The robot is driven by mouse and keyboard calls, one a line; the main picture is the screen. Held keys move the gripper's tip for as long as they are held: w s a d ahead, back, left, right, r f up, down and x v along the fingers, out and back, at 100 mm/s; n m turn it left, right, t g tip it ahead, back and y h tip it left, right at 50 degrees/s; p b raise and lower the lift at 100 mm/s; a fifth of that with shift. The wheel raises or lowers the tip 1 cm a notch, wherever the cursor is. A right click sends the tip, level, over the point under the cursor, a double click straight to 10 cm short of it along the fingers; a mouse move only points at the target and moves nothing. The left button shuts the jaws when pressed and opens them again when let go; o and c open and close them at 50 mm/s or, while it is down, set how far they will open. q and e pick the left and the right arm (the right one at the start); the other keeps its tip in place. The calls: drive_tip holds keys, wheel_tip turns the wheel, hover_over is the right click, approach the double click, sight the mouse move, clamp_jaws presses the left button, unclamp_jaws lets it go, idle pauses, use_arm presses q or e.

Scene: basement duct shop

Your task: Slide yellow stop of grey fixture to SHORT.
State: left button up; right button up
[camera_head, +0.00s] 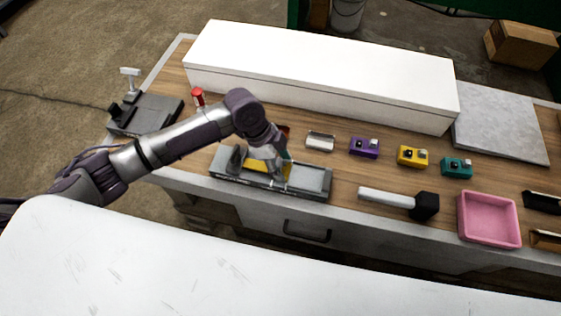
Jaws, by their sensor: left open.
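The grey fixture (308,181) lies on the wooden bench near its front edge, a long low grey bed with a darker front strip. Its yellow stop (260,167) sits around the left-middle of the bed, partly hidden by my left arm and gripper. A dark upright block (236,158) stands at the fixture's left end. My left gripper (280,181) is open and points down over the fixture, just right of the stop. I cannot tell whether it touches the stop. Any SHORT marking is too small to read. My right gripper is not in view.
A long white box (320,80) runs along the bench's back. Purple (364,148), yellow (412,156) and teal (456,167) small blocks stand right of the fixture. A mallet (400,199) and pink tray (489,220) lie farther right. A red-topped item (198,97) stands behind my arm.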

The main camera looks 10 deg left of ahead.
sight(264, 166)
use_arm(q)
drive_tip(key=shift+a, duration=0.1)
drive_tip(key=shift+a+r, duration=0.1)
drive_tip(key=shift+r, duration=0.05)
drive_tip(key=v, duration=1.1)
drive_tip(key=shift+r, duration=0.35)
